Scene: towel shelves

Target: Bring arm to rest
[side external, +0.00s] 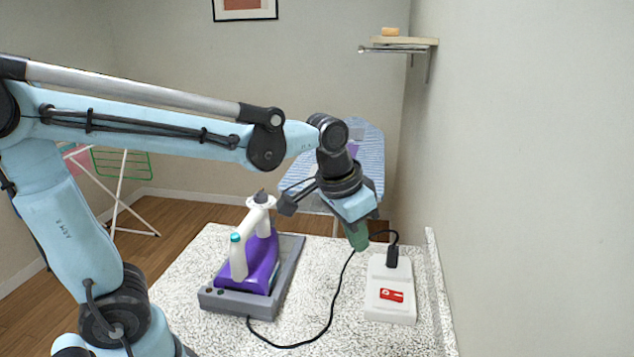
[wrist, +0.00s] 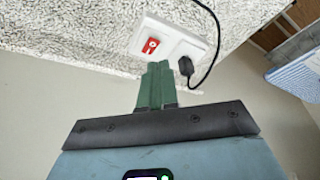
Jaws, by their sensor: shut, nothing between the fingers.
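My gripper (side external: 359,241) hangs at the end of my light blue arm, above the right part of the speckled counter (side external: 190,262). Its green fingers point down and are shut with nothing between them. In the wrist view the closed fingers (wrist: 157,72) show side by side, below the white socket box in the picture. I cannot tell the exact height of the fingertips above the counter.
A white socket box (side external: 390,310) with a red switch and a black plug stands right of my gripper. A purple and white iron (side external: 262,262) sits on a grey base (side external: 290,255) to the left. A black cord (side external: 331,312) joins them. A wall (side external: 530,180) bounds the right.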

